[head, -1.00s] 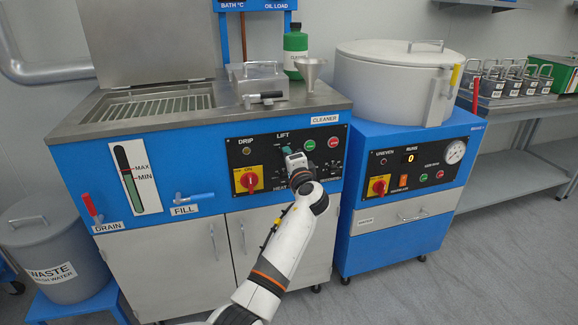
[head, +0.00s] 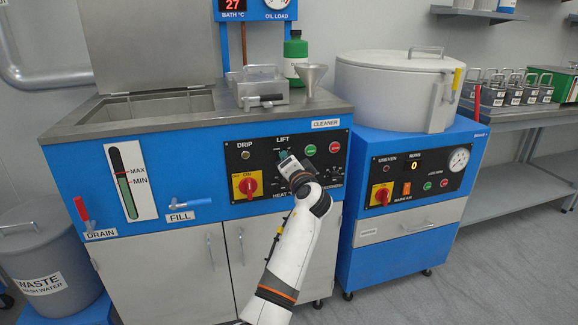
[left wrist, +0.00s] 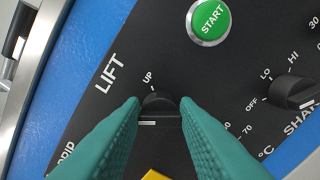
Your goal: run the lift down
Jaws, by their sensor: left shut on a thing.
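The black lift knob (left wrist: 158,103) sits on the cleaner's panel (head: 235,155), under the word LIFT. In the left wrist view its UP mark shows at one side, and a white line shows on the knob's side away from UP. My left gripper (left wrist: 163,108) has its teal fingers on either side of the knob and is shut on it. In the head view my left gripper (head: 284,156) is at the panel below LIFT and hides the knob. The cleaner's bath (head: 150,106) stands open, and no grate shows in its opening. My right gripper is not in view.
A red-and-yellow main switch (head: 247,186) is left of the gripper. A metal box (head: 262,92), green bottle (head: 295,55) and funnel (head: 311,77) stand on the cleaner's top.

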